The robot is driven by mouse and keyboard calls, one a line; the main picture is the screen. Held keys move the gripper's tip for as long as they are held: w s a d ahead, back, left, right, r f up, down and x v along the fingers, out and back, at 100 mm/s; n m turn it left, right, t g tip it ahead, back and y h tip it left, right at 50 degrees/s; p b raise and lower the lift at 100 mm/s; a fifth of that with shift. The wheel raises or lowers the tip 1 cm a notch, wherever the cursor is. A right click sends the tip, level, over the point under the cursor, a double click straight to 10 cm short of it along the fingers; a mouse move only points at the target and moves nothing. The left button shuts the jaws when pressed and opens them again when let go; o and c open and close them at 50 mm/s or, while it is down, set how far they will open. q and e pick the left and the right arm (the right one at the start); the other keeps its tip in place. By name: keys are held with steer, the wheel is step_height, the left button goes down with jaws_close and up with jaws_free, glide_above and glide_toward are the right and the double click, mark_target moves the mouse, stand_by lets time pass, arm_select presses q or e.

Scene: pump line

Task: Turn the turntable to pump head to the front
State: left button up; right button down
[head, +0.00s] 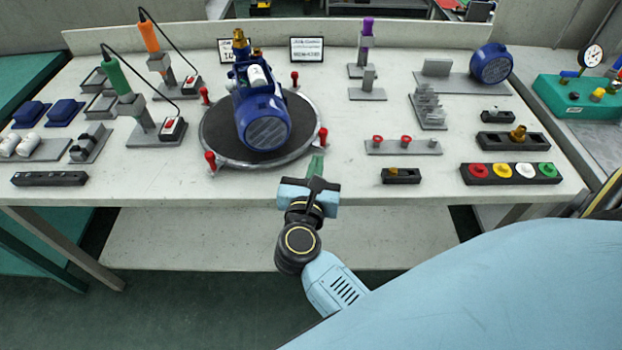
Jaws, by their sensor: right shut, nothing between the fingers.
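The round turntable (210,135) has a dark top and a grey rim with several red pegs standing around it. A blue pump (262,110) rests on it, its finned round end facing the front and its brass fittings (240,40) toward the back. A red peg (323,136) stands at the right front of the rim, another red peg (210,161) at the left front. My right gripper (316,166) is shut and empty, just in front of the rim, below and slightly left of the right front peg. It appears apart from the peg. My left gripper is not in view.
Left of the turntable stand a green-handled screwdriver (116,75) and an orange-handled one (149,38) in holders. Right are a rack with red rings (403,147), a tray of coloured caps (511,173) and a blue motor cover (491,64). The bench front is mostly clear.

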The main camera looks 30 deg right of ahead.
mark_target(323, 137)
steer(key=x, duration=0.6)
steer(key=shift+w+d, duration=0.2)
steer(key=shift+w, duration=0.05)
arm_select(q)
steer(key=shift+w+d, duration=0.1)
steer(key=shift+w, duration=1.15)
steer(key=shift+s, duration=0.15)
